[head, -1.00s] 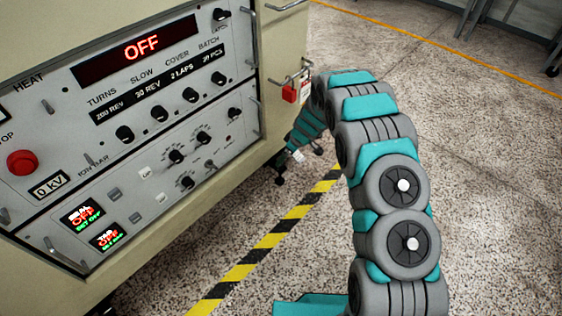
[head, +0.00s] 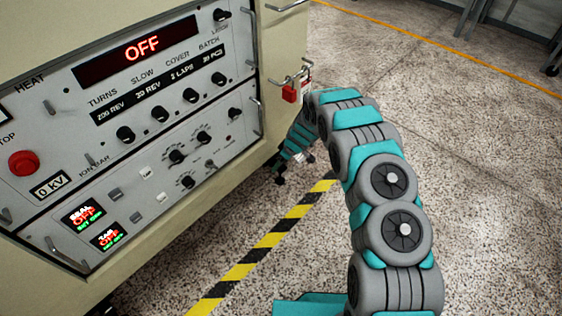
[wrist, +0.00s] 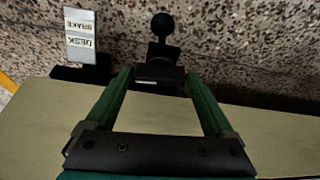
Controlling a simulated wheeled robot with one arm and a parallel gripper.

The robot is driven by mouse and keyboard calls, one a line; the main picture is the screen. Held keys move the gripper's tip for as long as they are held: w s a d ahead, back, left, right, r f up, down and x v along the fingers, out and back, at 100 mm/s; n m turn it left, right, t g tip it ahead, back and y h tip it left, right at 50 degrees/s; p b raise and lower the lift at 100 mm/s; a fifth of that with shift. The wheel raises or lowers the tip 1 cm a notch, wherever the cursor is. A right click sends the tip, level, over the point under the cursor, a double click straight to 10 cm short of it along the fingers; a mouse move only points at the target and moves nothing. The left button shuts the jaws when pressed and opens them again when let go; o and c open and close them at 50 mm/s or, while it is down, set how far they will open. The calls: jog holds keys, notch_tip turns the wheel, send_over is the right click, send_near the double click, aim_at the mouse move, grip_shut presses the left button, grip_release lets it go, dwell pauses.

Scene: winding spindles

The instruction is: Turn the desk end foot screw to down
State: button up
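In the wrist view, my gripper (wrist: 160,76) has its two green fingers spread apart, pointing toward the floor. A black block (wrist: 158,80) with a small pale mark lies between the fingertips; I cannot tell whether they touch it. Just beyond stands a black piece with a round ball end (wrist: 162,24). A pale tag reading DESK and BRAKE (wrist: 81,35), upside down, is to the left. Which of the black parts is the foot screw is not clear. In the head view, my arm reaches down beside the cabinet's lower right corner, and its end is small and partly hidden.
The beige cabinet (head: 190,232) with its control panel fills the left side; its side also shows in the wrist view (wrist: 270,130). A red padlock (head: 290,92) hangs at its corner, close to my arm. Black and yellow tape (head: 262,248) crosses the open speckled floor.

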jog(key=c, duration=1)
jog(key=shift+a+f+m+b, duration=0.1)
jog(key=shift+m+b, duration=0.2)
jog(key=shift+b, duration=0.2)
jog(key=shift+m+b, duration=0.3)
jog(key=shift+m, duration=0.2)
jog(key=o, duration=1.3)
jog(key=shift+c, duration=0.2)
jog(key=shift+s+r, duration=0.1)
jog(key=shift+r, duration=0.1)
jog(key=v, duration=0.7)
jog(key=shift+s+r, duration=0.2)
jog(key=shift+r, duration=0.1)
